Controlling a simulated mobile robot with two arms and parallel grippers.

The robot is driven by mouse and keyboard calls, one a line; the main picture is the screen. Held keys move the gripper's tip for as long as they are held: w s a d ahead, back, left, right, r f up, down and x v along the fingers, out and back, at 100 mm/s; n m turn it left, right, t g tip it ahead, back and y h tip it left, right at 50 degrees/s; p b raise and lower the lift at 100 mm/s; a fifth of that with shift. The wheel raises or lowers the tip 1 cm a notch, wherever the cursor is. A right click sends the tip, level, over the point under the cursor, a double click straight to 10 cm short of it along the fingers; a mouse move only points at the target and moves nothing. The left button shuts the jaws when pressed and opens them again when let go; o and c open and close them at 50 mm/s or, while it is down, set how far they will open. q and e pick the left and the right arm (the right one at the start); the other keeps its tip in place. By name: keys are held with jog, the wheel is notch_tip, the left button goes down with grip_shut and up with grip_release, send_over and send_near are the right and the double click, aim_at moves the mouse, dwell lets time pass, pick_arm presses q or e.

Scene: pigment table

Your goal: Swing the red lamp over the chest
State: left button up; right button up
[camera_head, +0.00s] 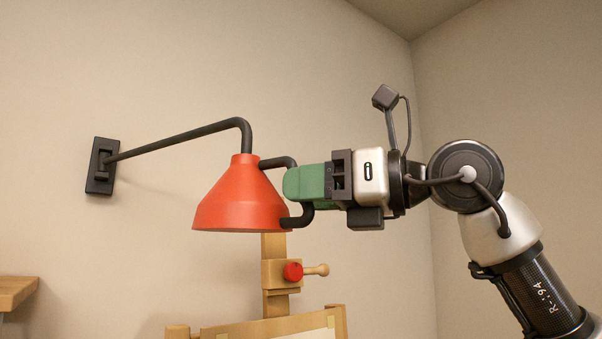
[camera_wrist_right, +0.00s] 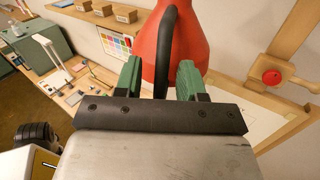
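The red lamp (camera_head: 240,198) hangs from a black wall arm (camera_head: 185,139) in the head view. A black loop handle (camera_head: 303,214) is on the right side of its shade. The lamp also shows in the right wrist view (camera_wrist_right: 188,35), with the handle (camera_wrist_right: 166,45) in front. My right gripper (camera_head: 298,182) is at the handle, its green fingers (camera_wrist_right: 160,82) open on either side of it. A gap shows between the left finger and the handle. A green-grey cabinet (camera_wrist_right: 38,45) at the wrist view's left may be the chest; I cannot tell. My left gripper is out of view.
A wooden easel (camera_head: 275,248) with a red knob (camera_head: 293,271) stands just below and behind the lamp.

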jog(key=shift+w+a+f, duration=0.1)
jog(key=shift+w+a, duration=0.25)
jog(key=shift+a, duration=0.15)
jog(key=shift+s, duration=0.1)
grip_shut()
